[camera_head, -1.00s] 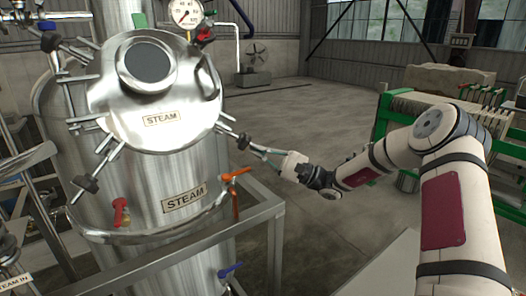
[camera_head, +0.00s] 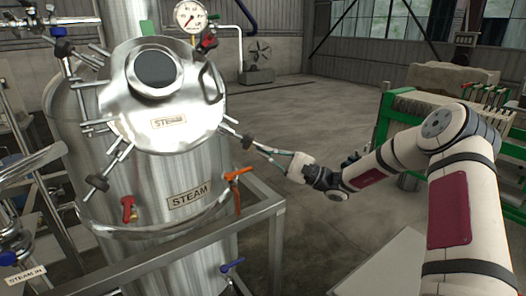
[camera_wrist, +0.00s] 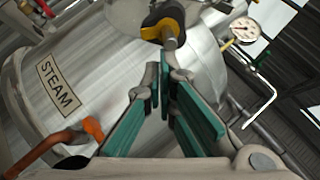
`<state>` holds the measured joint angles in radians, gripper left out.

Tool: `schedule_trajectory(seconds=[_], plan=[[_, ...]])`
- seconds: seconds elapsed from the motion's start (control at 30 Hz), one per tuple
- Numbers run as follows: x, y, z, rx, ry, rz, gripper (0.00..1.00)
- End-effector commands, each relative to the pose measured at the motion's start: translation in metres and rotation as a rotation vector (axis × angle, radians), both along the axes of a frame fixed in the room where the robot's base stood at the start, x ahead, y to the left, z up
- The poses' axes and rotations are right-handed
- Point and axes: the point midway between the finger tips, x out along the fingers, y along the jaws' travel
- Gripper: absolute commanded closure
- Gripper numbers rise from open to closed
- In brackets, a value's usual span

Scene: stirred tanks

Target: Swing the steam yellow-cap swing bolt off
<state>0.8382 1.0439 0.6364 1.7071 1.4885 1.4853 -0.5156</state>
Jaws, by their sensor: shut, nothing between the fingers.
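The steam tank's round lid (camera_head: 165,95) carries a STEAM label, with several swing bolts around its rim. The yellow-cap swing bolt (camera_wrist: 163,22) shows in the wrist view as a yellow and black knob with a metal end. It sticks out from the lid's right side in the head view (camera_head: 247,142), where its yellow does not show. My gripper (camera_wrist: 164,82) is shut and empty, its green-padded fingers meeting near the tips just below the bolt. In the head view (camera_head: 261,147) the fingertips are close by the knob; I cannot tell whether they touch it.
An orange-handled valve (camera_head: 238,174) sits below my gripper on the tank's side. A metal frame (camera_head: 262,215) stands in front of the tank. A pressure gauge (camera_head: 190,16) rises behind the lid. The floor beyond my gripper is open.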

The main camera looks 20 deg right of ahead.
Motion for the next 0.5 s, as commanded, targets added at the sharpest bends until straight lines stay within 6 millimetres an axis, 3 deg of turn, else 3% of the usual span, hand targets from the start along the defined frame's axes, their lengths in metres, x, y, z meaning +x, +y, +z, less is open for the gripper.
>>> schedule_trajectory(seconds=[0.27, 0.5], plan=[[0.004, 0.000, -0.003, 0.000, 0.001, 0.000, 1.00], [0.032, 0.001, -0.019, 0.000, 0.001, 0.006, 1.00]])
